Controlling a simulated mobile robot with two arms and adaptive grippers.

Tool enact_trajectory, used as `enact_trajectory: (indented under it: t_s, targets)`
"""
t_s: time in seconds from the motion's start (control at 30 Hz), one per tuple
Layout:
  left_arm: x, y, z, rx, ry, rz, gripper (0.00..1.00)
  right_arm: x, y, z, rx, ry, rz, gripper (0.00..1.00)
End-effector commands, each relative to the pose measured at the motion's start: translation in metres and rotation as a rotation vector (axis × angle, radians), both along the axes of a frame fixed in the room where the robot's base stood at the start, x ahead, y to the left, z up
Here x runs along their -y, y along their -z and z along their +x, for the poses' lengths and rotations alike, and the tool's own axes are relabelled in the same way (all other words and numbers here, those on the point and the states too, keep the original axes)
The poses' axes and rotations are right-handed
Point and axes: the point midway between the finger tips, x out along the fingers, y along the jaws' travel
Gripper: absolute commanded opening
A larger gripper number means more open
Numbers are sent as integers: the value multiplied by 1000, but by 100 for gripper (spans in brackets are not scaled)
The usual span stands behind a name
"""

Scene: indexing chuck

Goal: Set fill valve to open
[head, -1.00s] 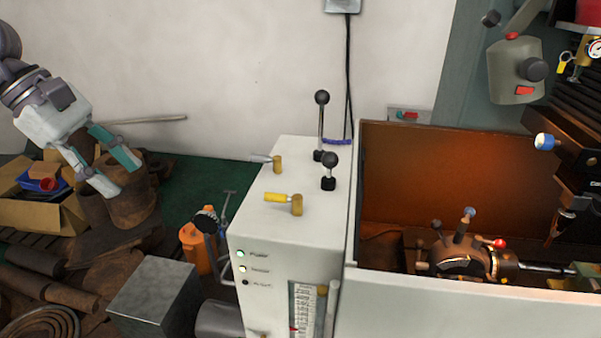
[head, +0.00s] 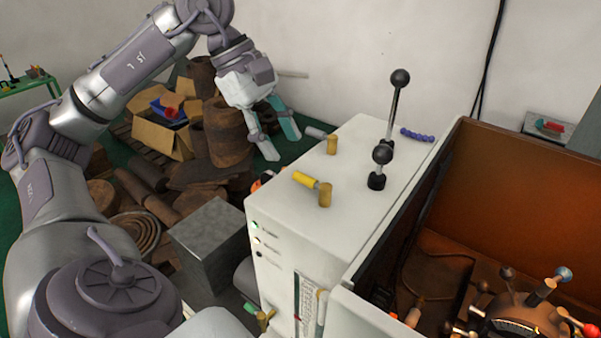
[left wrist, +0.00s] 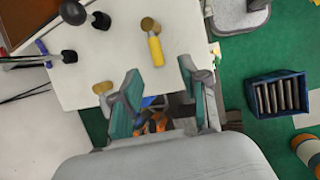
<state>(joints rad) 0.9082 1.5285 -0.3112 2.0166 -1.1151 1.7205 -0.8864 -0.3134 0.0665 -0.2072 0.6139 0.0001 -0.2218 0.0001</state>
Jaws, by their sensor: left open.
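A white cabinet (head: 345,150) carries two brass valves on its top. One has a yellow lever (head: 306,180) pointing left from its brass body (head: 325,195). The other, farther back, has a grey lever (head: 316,133) pointing left from its brass body (head: 332,145). I cannot read which is the fill valve. My left gripper (head: 280,146) is open and empty, just left of the grey lever. In the left wrist view, the yellow lever (left wrist: 155,50) shows beyond the open fingers (left wrist: 160,85), and a brass body (left wrist: 103,88) is left of them. My right gripper is out of view.
Two black-knobbed levers (head: 399,78) (head: 382,154) stand on the cabinet's right part. A brown-lined machine enclosure (head: 525,190) adjoins it on the right. Left of the cabinet are a grey metal block (head: 212,240) and rusty cylinders (head: 227,130). A green-handled brass valve (head: 265,317) is low in front.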

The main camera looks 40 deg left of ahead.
Motion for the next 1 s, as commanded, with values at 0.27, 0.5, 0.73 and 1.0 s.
enact_trajectory:
  t_s: [0.27, 0.5, 0.73, 1.0]
  targets:
    - [19, 46, 11, -3, 0, 1, 44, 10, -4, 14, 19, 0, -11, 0]
    - [26, 63, 16, -1, 1, -1, 44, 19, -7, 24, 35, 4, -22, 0]
    - [26, 65, 16, 0, 0, -1, 44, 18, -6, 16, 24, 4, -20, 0]
    - [26, 64, 16, 0, 0, -1, 8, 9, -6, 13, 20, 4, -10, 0]
